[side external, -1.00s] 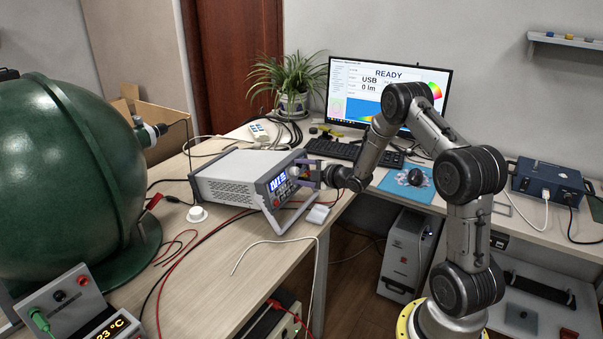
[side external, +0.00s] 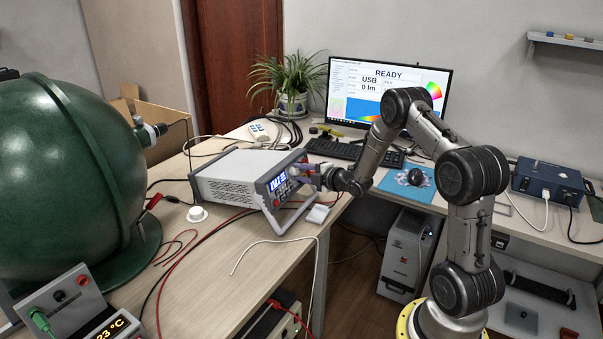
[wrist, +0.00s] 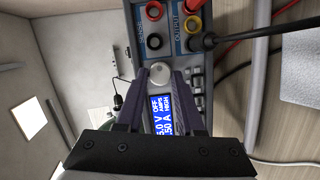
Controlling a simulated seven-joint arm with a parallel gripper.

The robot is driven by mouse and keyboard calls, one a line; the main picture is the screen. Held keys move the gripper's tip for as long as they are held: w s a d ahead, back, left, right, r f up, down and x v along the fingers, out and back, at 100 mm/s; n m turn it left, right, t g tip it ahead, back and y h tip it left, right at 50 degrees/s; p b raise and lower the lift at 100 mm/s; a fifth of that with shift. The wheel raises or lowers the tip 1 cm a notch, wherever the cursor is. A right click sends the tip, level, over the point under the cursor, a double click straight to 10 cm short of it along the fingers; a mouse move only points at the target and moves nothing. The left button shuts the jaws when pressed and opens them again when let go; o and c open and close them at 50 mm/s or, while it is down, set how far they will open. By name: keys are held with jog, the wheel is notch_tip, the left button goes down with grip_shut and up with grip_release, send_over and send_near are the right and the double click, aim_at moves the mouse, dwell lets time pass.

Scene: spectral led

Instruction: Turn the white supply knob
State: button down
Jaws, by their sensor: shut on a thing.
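The supply is a white box (side external: 235,172) with a grey front panel and a lit blue display, standing on the wooden bench. In the wrist view the display (wrist: 162,115) reads OFF, AMPS HIGH, and voltage and current figures that are partly hidden. The white knob (wrist: 160,71) is round and sits on the panel beside the display. My gripper (wrist: 160,76) is shut on the knob, one dark finger on each side of it. In the side view my gripper (side external: 304,172) is at the panel's upper right and hides the knob.
Output terminals (wrist: 194,24) with red and black leads lie close beyond the knob. A large green sphere (side external: 60,180) fills the left. A monitor (side external: 388,90) and keyboard (side external: 355,152) stand behind. A white cap-like item (side external: 197,214) lies on the bench.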

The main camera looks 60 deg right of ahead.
dwell(0.3)
jog(key=c, duration=0.5)
grip_release()
jog(key=v, duration=1.3)
jog(key=shift+s+a, duration=0.1)
jog(key=shift+s, duration=0.35)
